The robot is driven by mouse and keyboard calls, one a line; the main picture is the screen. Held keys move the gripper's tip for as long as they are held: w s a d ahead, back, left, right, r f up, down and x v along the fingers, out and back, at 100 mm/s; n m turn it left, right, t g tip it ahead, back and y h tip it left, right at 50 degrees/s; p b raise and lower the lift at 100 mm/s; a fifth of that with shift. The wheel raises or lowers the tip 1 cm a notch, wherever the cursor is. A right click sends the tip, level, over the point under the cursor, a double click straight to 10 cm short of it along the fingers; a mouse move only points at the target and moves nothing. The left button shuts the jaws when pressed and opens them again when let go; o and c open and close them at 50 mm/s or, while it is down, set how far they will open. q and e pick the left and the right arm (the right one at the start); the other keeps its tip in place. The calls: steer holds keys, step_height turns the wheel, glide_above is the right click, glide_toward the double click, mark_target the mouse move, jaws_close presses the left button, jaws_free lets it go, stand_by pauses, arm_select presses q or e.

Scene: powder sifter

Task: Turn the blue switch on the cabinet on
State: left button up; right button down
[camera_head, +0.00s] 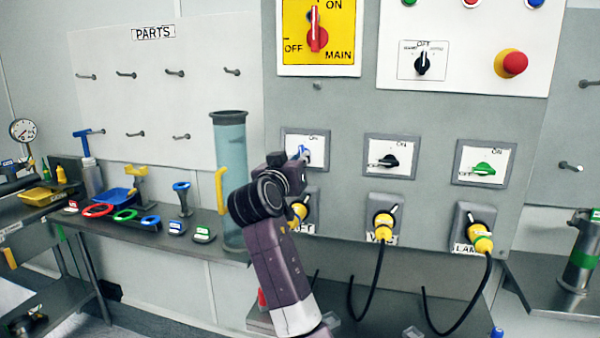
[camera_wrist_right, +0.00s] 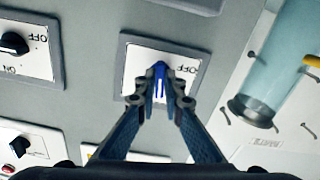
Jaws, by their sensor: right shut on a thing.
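The blue switch (camera_head: 305,150) sits on a white, grey-framed plate at the left end of the cabinet's row of switches. My right gripper (camera_head: 298,162) reaches up from below and covers much of this plate. In the right wrist view, the gripper's fingertips (camera_wrist_right: 160,95) are shut on the blue switch (camera_wrist_right: 159,70), one on each side of its handle. There the plate's OFF label appears upside down, right of the handle. An ON label shows on the plate in the head view. The handle's exact angle is partly hidden. My left gripper is out of view.
A black switch (camera_head: 388,161) and a green switch (camera_head: 484,169) lie to the right. Yellow plugs with black cables (camera_head: 383,226) sit below. A clear blue cylinder (camera_head: 230,175) stands close left of my arm. A red-and-yellow main switch (camera_head: 317,38) is above.

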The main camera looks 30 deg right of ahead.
steer(key=shift+f+m+b, duration=0.15)
steer(key=shift+m+b, duration=0.6)
steer(key=shift+m, duration=0.15)
steer(key=c, duration=2)
jaws_free()
steer(key=shift+c, duration=0.2)
steer(key=shift+a, duration=0.15)
steer(key=v, duration=1.2)
steer(key=shift+w, duration=0.1)
